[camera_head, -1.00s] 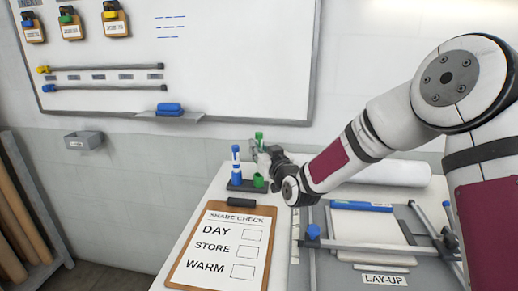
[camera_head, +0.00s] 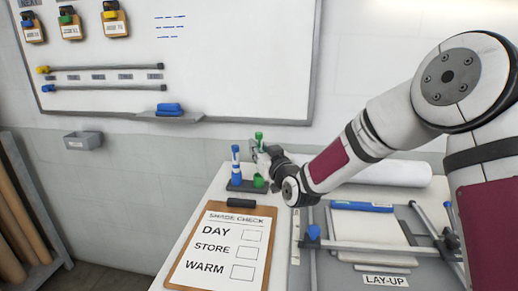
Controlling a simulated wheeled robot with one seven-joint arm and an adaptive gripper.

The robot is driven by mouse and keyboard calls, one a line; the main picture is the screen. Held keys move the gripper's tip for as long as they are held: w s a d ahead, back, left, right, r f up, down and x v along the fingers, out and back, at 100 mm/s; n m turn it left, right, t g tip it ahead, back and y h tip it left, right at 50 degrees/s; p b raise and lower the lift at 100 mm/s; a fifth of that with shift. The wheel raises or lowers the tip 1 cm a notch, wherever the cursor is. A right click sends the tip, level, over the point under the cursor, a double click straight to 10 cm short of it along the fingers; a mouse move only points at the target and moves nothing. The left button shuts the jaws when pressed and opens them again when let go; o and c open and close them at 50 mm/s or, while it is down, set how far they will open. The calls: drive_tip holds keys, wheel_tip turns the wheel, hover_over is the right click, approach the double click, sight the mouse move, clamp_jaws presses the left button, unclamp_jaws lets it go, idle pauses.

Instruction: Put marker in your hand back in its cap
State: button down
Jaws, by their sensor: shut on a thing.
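My gripper (camera_head: 261,154) is shut on a green marker (camera_head: 259,136), which stands roughly upright with its green end up. The fingers hide much of its body. A green cap (camera_head: 258,181) sits in a dark holder (camera_head: 240,187) on the bench, directly below the gripper in the picture. The marker's lower end is hard to make out, so I cannot tell whether it touches the cap or is above it. A blue marker (camera_head: 236,166) stands upright in the same holder, just left of the gripper.
A clipboard (camera_head: 190,261) with a shade check sheet lies in front of the holder. A white roll (camera_head: 396,174) and the lay-up frame (camera_head: 360,248) are to the right. A whiteboard (camera_head: 235,60) with a tray ledge hangs on the wall behind.

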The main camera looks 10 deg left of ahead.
drive_tip(key=shift+f+b, duration=1.45)
drive_tip(key=shift+f, duration=0.7)
drive_tip(key=c, duration=1.5)
unclamp_jaws()
drive_tip(key=shift+o, duration=0.3)
drive_tip(key=shift+r, duration=0.1)
